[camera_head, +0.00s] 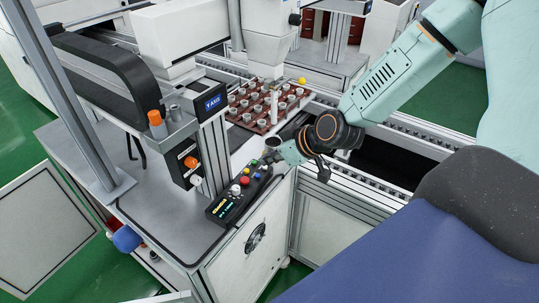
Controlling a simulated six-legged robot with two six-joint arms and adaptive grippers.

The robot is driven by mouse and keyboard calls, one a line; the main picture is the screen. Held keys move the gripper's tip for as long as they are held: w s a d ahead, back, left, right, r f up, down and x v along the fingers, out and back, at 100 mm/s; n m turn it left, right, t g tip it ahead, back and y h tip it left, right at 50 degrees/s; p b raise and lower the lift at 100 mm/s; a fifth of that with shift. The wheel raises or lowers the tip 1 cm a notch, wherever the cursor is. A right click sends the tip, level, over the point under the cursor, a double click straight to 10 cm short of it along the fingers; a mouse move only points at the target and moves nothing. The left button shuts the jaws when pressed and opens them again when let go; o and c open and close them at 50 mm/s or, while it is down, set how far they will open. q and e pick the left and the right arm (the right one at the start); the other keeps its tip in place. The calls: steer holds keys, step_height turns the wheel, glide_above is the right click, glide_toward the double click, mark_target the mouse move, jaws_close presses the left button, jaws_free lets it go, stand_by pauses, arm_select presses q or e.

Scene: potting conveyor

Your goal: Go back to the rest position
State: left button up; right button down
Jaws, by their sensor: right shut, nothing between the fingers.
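My right arm comes in from the upper right, pale green with dark joints. Its gripper (273,154) is small in the view, just above and behind the control box (238,196) with coloured buttons. The gripper is shut and nothing shows held in it. I cannot tell whether it touches the box. My left gripper is not in view.
A brown tray (247,124) with several small pots stands on the conveyor under a white hopper (267,42). A grey post (72,100) rises at the left. The grey machine table (165,215) has bare room in front. Green floor lies around.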

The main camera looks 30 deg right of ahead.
steer(key=shift+s+d, duration=0.1)
stand_by(0.3)
steer(key=s+a+f+m+g+h+b, duration=0.1)
steer(key=s+a+f+g+b, duration=0.3)
steer(key=s+f+b, duration=0.6)
steer(key=s+a+f+m+g+h+b, duration=0.2)
steer(key=s+f+b, duration=0.9)
steer(key=s+f, duration=0.9)
step_height(320, 180, down, 7)
steer(key=shift+s+a+f+m+g, duration=0.1)
steer(key=shift+s+a+m+g, duration=0.2)
steer(key=shift+a+m+g, duration=0.75)
steer(key=shift+d, duration=0.2)
steer(key=shift+d, duration=0.1)
